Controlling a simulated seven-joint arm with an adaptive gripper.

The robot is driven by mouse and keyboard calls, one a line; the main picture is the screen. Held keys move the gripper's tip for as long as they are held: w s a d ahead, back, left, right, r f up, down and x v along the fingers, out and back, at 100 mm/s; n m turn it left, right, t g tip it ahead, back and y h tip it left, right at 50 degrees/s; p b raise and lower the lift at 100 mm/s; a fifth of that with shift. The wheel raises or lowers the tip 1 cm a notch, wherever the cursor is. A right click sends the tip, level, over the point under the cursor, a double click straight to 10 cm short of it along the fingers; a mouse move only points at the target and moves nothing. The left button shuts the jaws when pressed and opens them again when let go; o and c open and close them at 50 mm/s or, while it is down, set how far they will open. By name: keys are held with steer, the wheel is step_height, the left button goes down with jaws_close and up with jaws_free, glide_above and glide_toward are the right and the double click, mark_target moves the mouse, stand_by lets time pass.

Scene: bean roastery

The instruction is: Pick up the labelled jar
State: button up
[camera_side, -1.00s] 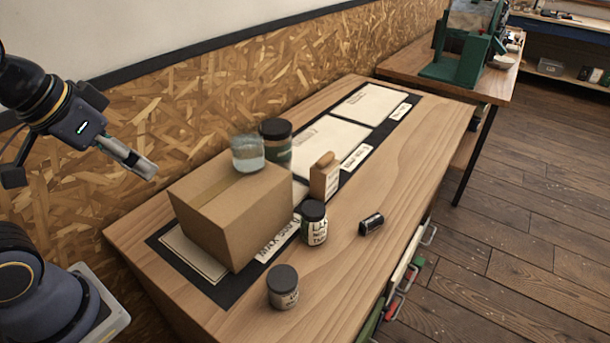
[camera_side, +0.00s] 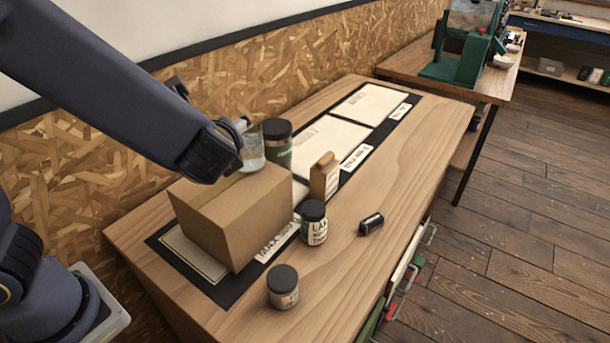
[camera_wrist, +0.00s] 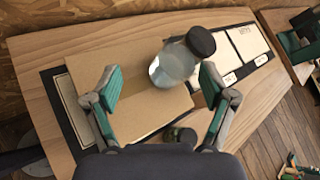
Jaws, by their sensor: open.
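A dark-lidded jar with a white label in large black print (camera_side: 314,225) stands on the table at the right of the cardboard box. A smaller grey-lidded jar (camera_side: 283,288), also labelled, stands nearer the front. Which one the task means I cannot tell. My gripper (camera_wrist: 160,82) is open and empty above the box in the wrist view. A clear glass vessel (camera_wrist: 170,67) shows between and beyond its fingers. In the side view my arm mostly hides the gripper.
A tan wooden block (camera_side: 324,178) and a small dark cylinder (camera_side: 371,224) stand nearby. The table's right side is mostly clear.

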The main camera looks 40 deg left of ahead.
steer(key=s+d+f+m+t+h, duration=0.1)
steer(key=d+f+m, duration=0.2)
steer(key=d, duration=0.3)
steer(key=s+d+f+m+t+h, duration=0.1)
steer(key=d+f+m+t+h, duration=0.1)
steer(key=d+f+m, duration=0.2)
steer(key=s+d+f+m+t+h, duration=0.1)
steer(key=d+f+m, duration=0.3)
steer(key=d, duration=0.4)
steer(key=shift+s+d+f, duration=0.15)
steer(key=shift+s+f, duration=0.15)
steer(key=shift+f, duration=0.3)
steer(key=shift+w+f+t+h, duration=0.1)
steer(key=shift+w+t+h, duration=0.15)
steer(key=shift+t+h, duration=0.05)
glide_toward(313, 210)
steer(key=x, duration=0.5)
steer(key=shift+w+d, duration=0.2)
steer(key=shift+w, duration=0.05)
steer(key=x, duration=0.5)
steer(key=shift+a+f, duration=0.25)
steer(key=c, duration=1.3)
steer(key=shift+c, duration=0.7)
steer(key=shift+r, duration=0.15)
